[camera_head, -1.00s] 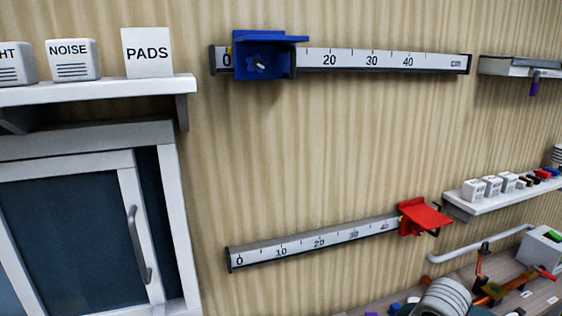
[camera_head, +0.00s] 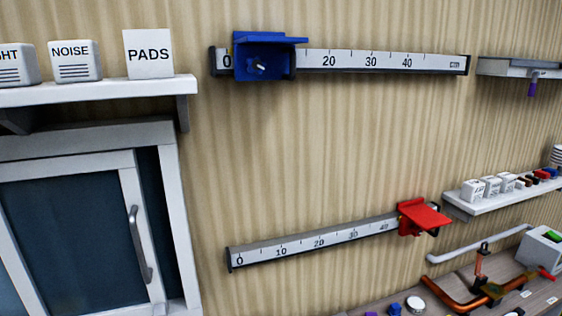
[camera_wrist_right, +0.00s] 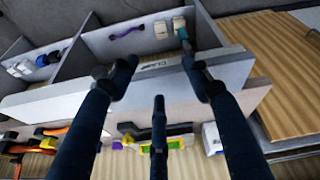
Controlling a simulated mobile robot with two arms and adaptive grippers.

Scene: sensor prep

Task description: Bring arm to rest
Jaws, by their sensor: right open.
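My right gripper (camera_wrist_right: 158,72) shows in the right wrist view, with dark fingers spread apart and nothing held between them. Behind the fingers is a pale grey compartmented unit (camera_wrist_right: 95,100) whose front panel carries small lettering. I cannot tell the gap between the fingers and the panel. In the head view neither gripper is visible. My left gripper is in neither view.
The head view shows an upper rail with a blue slider (camera_head: 262,58), a lower rail with a red slider (camera_head: 422,217), a cabinet (camera_head: 70,235) and a shelf with blocks (camera_head: 505,193). A workbench (camera_head: 385,301) with an orange bent bar (camera_head: 448,298) lies lower right. Wall between rails is clear.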

